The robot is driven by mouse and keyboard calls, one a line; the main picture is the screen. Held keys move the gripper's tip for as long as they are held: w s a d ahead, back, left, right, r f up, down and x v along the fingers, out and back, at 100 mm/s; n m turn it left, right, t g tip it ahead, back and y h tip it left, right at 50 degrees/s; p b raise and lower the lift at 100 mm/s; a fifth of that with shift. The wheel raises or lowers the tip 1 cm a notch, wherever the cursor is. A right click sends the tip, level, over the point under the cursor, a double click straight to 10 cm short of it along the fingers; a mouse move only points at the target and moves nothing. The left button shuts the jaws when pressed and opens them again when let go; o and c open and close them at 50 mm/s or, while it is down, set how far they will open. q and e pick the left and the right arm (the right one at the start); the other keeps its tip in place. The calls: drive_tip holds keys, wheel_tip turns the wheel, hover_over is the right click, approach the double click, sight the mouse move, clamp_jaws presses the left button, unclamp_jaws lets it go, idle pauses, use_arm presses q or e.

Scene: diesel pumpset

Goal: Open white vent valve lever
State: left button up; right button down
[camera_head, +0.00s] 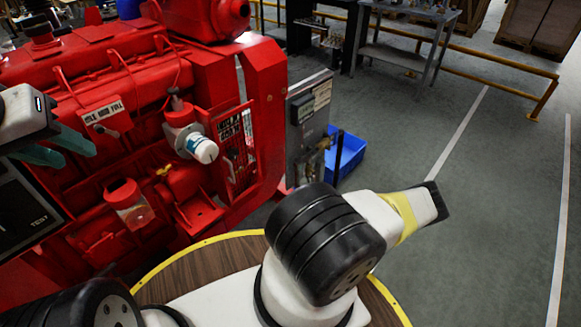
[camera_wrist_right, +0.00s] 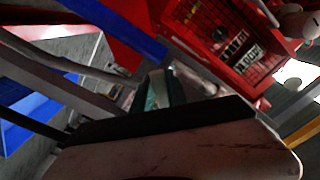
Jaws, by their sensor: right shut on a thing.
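My right gripper (camera_wrist_right: 162,90) shows its teal fingers in the right wrist view, partly covered by a dark edge in front. It is shut on a pale part (camera_wrist_right: 192,84); I cannot tell whether this is the white vent valve lever. In the head view my right forearm (camera_head: 325,245) reaches out to the right, and its gripper is not visible there. My left gripper (camera_head: 80,156) is at the left of the head view, its teal fingertips apart with nothing between them, in front of the red engine. No vent valve lever can be clearly made out in the head view.
The red engine (camera_head: 85,70) fills the left. A white-capped fitting (camera_head: 202,150) sticks out from it. A grey panel (camera_head: 308,110) stands beside a blue bin (camera_head: 347,155). A yellow-edged round wooden top (camera_head: 205,262) lies below. The floor at right is clear.

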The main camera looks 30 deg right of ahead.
drive_tip(key=shift+w+d+f+n, duration=0.3)
drive_tip(key=shift+d+n, duration=0.45)
drive_tip(key=shift+n, duration=0.7)
drive_tip(key=shift+w+d+f+n, duration=0.3)
drive_tip(key=shift+d+n, duration=0.4)
drive_tip(key=shift+n, duration=0.7)
drive_tip(key=shift+w+d+f+n, duration=0.2)
drive_tip(key=shift+d+f+n, duration=0.4)
drive_tip(key=shift+n, duration=0.85)
drive_tip(key=shift+d+r, duration=0.2)
drive_tip(key=shift+r, duration=0.05)
drive_tip(key=c, duration=1.3)
unclamp_jaws()
drive_tip(key=v, duration=0.7)
drive_tip(key=shift+s+d, duration=0.1)
drive_tip(key=shift+s, duration=0.2)
